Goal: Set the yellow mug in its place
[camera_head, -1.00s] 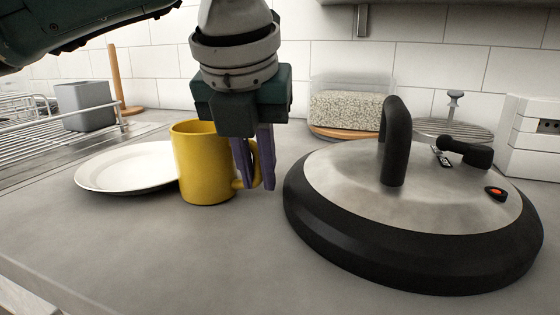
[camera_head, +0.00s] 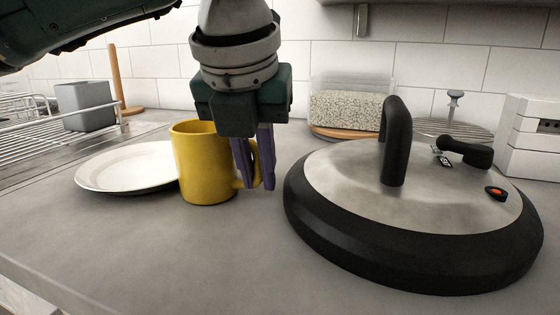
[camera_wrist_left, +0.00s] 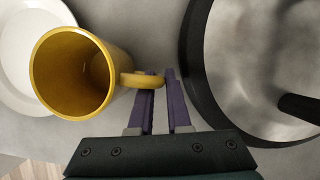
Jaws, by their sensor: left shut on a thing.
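The yellow mug (camera_head: 203,170) stands upright on the grey counter, right of and partly in front of the white plate. Its handle points right, toward the pot lid. My left gripper (camera_head: 258,182) reaches down from above at the mug's right side, its purple fingers shut on the handle. In the left wrist view the mug (camera_wrist_left: 75,75) is seen from above with its inside empty, and the fingers (camera_wrist_left: 160,82) pinch the outer part of the handle. The wire rack (camera_head: 40,125) is at the far left. My right gripper is not in view.
A white plate (camera_head: 125,168) lies just left of the mug. A large steel pot lid (camera_head: 330,185) with a black rim is close on the right. A grey holder (camera_head: 86,107) sits at the rack. The front counter is clear.

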